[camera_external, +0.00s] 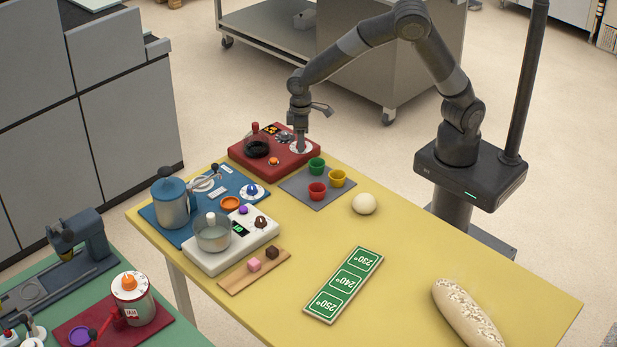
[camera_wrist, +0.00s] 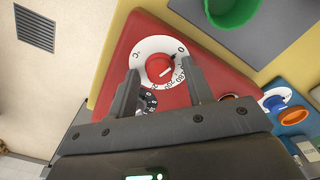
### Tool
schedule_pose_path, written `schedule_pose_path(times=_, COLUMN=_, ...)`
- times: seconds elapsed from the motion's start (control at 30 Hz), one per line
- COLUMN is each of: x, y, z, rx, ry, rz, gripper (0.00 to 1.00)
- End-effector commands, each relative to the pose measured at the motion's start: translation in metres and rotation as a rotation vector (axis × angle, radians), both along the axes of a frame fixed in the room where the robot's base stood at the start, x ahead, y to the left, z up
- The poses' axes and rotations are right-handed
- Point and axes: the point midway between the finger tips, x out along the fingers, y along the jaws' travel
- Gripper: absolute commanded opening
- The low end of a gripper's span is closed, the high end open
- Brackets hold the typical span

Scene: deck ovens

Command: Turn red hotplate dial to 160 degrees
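The red hotplate (camera_external: 290,160) stands at the far left end of the yellow table. Its red dial (camera_wrist: 160,68) sits on a white scale ring (camera_wrist: 146,47), which shows in the external view (camera_external: 294,149) under my gripper. My gripper (camera_wrist: 161,66) points down at the dial. Its two fingers are apart, one on each side of the dial in the wrist view. I cannot tell whether they touch it. A pale pointer mark shows on the dial; several scale numbers are partly hidden by the right finger and too small to read surely.
A grey mat (camera_external: 310,195) with red, green and yellow cups lies close to the hotplate's front right. A black round part with a red-topped handle (camera_external: 256,140) is on the hotplate's left. A blue board (camera_external: 207,219) with a canister is nearby. The table's right middle is mostly clear.

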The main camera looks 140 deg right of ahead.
Motion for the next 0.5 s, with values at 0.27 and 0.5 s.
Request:
schedule_pose_path(times=0.27, x=0.0001, y=0.0000, z=0.0003, rx=0.000, ry=0.000, rz=0.000, gripper=0.23)
schedule_pose_path(times=0.5, x=0.0003, y=0.0001, z=0.0004, rx=0.000, ry=0.000, rz=0.000, gripper=0.08)
